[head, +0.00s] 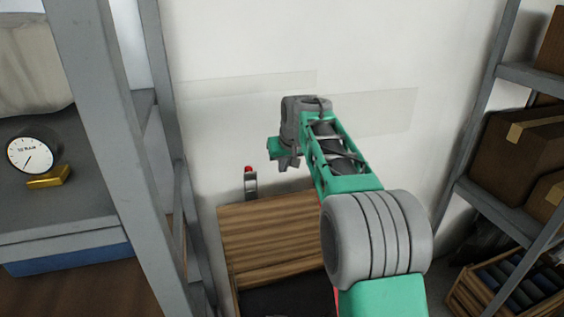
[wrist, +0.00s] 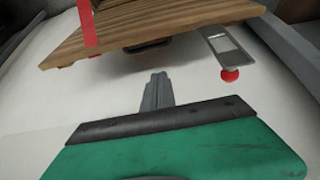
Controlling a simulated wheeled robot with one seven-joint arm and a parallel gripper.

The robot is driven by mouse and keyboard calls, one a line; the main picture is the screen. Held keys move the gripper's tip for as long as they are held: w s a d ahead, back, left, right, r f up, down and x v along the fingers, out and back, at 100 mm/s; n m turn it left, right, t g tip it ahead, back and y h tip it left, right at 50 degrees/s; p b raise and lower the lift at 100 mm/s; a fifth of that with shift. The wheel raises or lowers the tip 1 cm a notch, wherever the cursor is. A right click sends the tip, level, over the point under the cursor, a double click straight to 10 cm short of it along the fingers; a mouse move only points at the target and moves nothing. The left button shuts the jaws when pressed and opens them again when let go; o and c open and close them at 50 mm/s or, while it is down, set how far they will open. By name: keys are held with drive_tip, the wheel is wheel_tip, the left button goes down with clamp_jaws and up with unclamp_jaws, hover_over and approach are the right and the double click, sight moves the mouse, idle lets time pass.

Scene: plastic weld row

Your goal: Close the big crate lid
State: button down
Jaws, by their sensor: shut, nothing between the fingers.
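The big crate's wooden lid (head: 270,230) shows in the head view as a planked brown panel below and left of my forearm. A dark opening (head: 280,302) lies at its near side, so the lid appears open; its exact tilt is unclear. In the wrist view the wooden lid (wrist: 170,22) spans the top, with a dark handle-like part (wrist: 148,46) under its edge and a red strip (wrist: 88,25) across it. My gripper (head: 288,162) is above the lid's far edge near the wall, apart from it. Its fingers (wrist: 156,80) are together and empty in the wrist view.
A grey metal piece with a red knob (head: 249,180) stands at the lid's far left corner. A grey shelf post (head: 110,130) and a dial scale (head: 31,153) are at left. Shelves with cardboard boxes (head: 515,150) and a wooden bin (head: 520,285) are at right. A white wall stands behind.

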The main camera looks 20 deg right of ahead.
drive_tip(key=x, duration=0.9)
drive_tip(key=shift+w+f+p, duration=0.25)
drive_tip(key=shift+f+p, duration=0.05)
drive_tip(key=shift+p, duration=0.05)
drive_tip(key=s, duration=0.3)
drive_tip(key=shift+f, duration=0.2)
drive_tip(key=shift+s+f, duration=0.2)
drive_tip(key=shift+s, duration=0.2)
